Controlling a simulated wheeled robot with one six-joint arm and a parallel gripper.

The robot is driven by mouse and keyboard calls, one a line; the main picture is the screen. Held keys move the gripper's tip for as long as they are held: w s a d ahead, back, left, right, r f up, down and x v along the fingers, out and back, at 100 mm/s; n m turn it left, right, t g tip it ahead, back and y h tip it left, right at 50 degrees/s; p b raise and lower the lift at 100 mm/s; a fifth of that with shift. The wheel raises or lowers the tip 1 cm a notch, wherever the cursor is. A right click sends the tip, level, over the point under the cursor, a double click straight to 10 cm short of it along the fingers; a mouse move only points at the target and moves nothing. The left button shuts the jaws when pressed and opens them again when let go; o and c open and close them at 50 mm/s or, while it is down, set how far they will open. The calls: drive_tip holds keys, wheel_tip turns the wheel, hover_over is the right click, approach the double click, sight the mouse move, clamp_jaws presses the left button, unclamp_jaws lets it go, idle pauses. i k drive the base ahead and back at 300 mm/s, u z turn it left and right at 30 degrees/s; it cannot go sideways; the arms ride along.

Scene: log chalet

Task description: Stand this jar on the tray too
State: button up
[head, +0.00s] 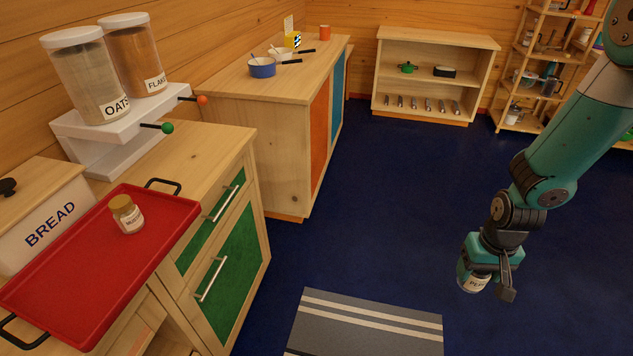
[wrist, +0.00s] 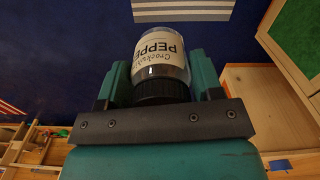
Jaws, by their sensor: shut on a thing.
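My gripper (head: 490,272) is shut on a pepper jar (head: 472,279) at the right of the head view, over the blue floor and apart from the tray. In the wrist view the pepper jar (wrist: 162,58) shows its white label and dark lid between the two teal fingers of my gripper (wrist: 160,82). The red tray (head: 75,285) lies on the counter at the left, with black handles at its ends. Another jar (head: 127,214), with a tan lid and a pale label, stands upright on the tray near its far end.
A bread box (head: 50,222) and a white stand (head: 90,150) with two cereal dispensers are beside the tray. A longer counter (head: 280,85) holds a blue pot (head: 262,67). A striped rug (head: 365,325) lies on open floor between my gripper and the green-fronted cabinet (head: 230,260).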

sight(81, 280)
drive_tip(key=z, duration=0.05)
drive_tip(key=i, duration=0.55)
drive_tip(key=u, duration=2.25)
